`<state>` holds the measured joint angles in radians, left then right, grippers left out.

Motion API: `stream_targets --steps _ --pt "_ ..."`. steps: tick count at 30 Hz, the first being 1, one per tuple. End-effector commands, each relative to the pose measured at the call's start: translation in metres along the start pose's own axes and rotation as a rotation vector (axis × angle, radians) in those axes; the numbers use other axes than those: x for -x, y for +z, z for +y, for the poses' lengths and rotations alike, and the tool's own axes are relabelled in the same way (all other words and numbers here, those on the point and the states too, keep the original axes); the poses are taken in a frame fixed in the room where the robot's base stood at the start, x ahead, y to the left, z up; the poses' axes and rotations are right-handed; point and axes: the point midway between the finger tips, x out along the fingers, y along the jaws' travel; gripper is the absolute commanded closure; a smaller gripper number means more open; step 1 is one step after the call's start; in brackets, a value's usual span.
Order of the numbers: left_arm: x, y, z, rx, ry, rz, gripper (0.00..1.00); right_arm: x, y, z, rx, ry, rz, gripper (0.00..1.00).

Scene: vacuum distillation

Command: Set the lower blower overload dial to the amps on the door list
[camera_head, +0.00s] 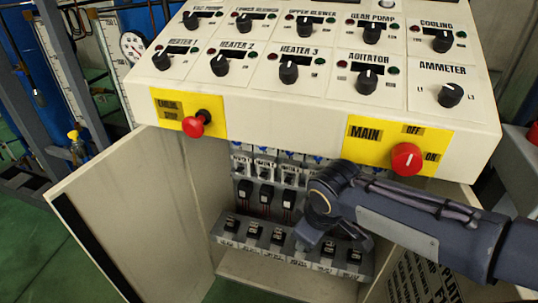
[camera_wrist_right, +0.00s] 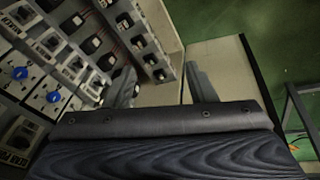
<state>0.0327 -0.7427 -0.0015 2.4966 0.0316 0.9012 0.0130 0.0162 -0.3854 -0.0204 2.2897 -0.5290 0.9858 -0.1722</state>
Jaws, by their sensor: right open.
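The open cabinet under the console holds a row of units with blue dials (camera_head: 318,158), mostly hidden by the console's lower edge. In the right wrist view two blue dials (camera_wrist_right: 20,73) show on pale units at the left; I cannot tell which belongs to the lower blower or read their settings. The right cabinet door (camera_head: 425,280) carries black print, cut off and too small to read for amps. My right gripper (camera_wrist_right: 160,88) is open and empty, its fingers apart, to the right of the dials in that view. My left gripper is out of view.
The console (camera_head: 300,95) overhangs the cabinet, with black knobs, a red stop button (camera_head: 196,124) and a red main switch (camera_head: 406,159). Black contactors (camera_head: 266,196) and a lower row of black blocks (camera_head: 277,236) fill the cabinet. The left door (camera_head: 135,215) stands open.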

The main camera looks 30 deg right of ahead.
Motion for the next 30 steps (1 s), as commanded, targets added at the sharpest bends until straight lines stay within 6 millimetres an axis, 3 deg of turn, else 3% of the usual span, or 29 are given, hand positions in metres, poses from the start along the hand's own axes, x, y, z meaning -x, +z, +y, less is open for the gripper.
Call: stream_targets --steps 1,5,8,10,12,15,18,24,30 --pt "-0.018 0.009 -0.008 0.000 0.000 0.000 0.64 -0.032 -0.008 0.026 0.162 0.098 -0.091 0.50" --pt "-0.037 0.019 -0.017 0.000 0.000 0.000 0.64 -0.070 -0.045 0.098 0.574 0.360 -0.306 0.50" --pt "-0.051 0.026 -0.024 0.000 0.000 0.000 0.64 -0.097 -0.088 0.139 0.869 0.543 -0.465 0.50" --pt "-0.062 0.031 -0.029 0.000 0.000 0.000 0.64 -0.118 -0.127 0.160 1.083 0.679 -0.582 0.50" --pt "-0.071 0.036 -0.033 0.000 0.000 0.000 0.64 -0.139 -0.168 0.171 1.281 0.813 -0.691 0.50" --pt "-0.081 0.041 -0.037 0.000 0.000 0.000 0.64 -0.163 -0.221 0.171 1.505 0.982 -0.816 0.50" --pt "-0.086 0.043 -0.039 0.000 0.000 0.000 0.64 -0.180 -0.257 0.163 1.650 1.106 -0.898 0.50" --pt "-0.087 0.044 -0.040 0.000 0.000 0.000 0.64 -0.192 -0.288 0.156 1.760 1.213 -0.963 0.50" --pt "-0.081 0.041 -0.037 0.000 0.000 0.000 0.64 -0.198 -0.299 0.181 1.760 1.217 -0.966 0.50"
